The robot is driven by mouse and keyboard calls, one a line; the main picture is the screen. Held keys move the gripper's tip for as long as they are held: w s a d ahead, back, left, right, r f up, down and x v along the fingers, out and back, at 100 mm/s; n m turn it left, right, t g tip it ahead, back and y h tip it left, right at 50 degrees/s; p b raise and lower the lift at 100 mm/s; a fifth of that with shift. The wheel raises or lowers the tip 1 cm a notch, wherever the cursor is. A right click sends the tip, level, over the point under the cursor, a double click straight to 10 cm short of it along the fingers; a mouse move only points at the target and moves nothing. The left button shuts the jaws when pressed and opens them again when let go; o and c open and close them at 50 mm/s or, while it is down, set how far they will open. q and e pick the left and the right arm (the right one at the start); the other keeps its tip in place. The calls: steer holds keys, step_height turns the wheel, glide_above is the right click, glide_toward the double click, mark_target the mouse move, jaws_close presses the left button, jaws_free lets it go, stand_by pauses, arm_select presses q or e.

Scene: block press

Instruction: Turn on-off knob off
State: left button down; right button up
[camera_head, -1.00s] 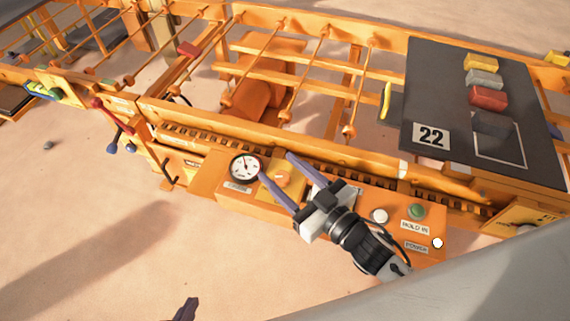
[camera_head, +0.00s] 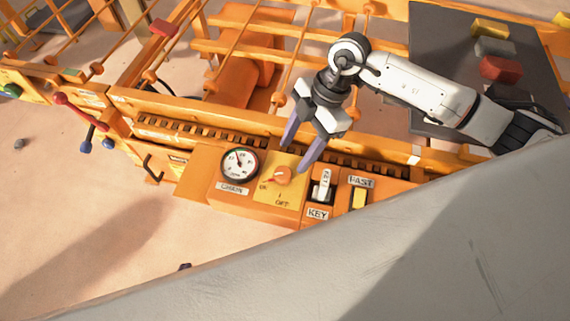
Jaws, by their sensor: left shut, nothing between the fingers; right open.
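The orange on-off knob (camera_head: 282,176) sits on a yellow plate (camera_head: 266,189) with "ON" and "OFF" marks, on the orange control panel. I cannot tell clearly which mark it points to. My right gripper (camera_head: 293,159) is open and empty, its purple fingers pointing down above and just behind the knob, with one fingertip close to its upper right. I cannot tell whether it touches. Only a small dark purple tip of my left gripper (camera_head: 185,267) shows at the lower left, away from the panel; it is shut and empty.
A round gauge (camera_head: 240,163) labelled "CHAIN" is left of the knob. A key switch (camera_head: 322,185) and a yellow "FAST" switch (camera_head: 359,198) are to its right. Orange rails (camera_head: 230,110) run behind. A dark board with blocks (camera_head: 440,40) is at upper right. A large grey surface covers the lower right.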

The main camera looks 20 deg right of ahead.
mark_target(283, 173)
steer(key=x, duration=0.7)
steer(key=shift+a, duration=0.1)
steer(key=c, duration=1)
